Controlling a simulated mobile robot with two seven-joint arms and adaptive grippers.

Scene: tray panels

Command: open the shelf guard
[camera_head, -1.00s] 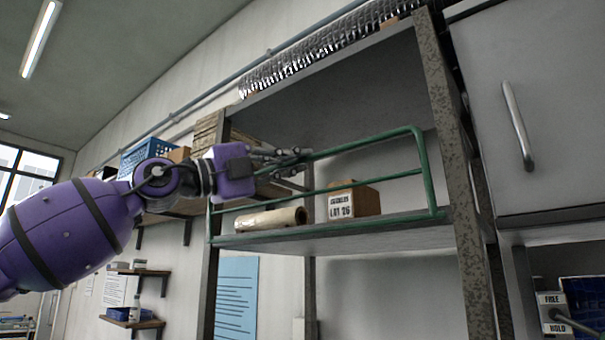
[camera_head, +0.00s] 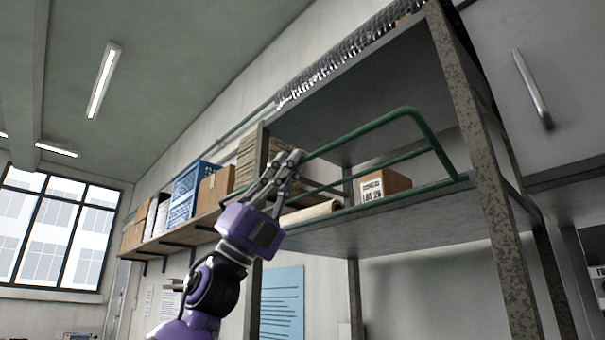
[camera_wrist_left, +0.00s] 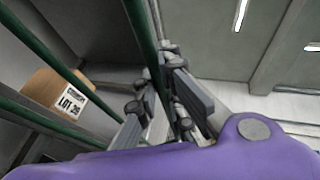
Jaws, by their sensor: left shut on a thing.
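The shelf guard (camera_head: 372,127) is a green tube rail along the front edge of the raised shelf. Its top bar leans outward from the shelf, and its lower rail runs along the shelf edge. My left gripper (camera_head: 287,168) is shut on the top bar near its left end, which the fingers partly hide. In the left wrist view the green guard (camera_wrist_left: 143,38) runs down between the fingers of my left gripper (camera_wrist_left: 172,100). My right gripper is not in view.
A cardboard box labelled LOT 26 (camera_head: 390,182) and a pale roll (camera_head: 312,212) sit on the shelf behind the guard. A speckled shelf post (camera_head: 478,125) stands at the right. A wall shelf at left holds a blue crate (camera_head: 186,192) and boxes.

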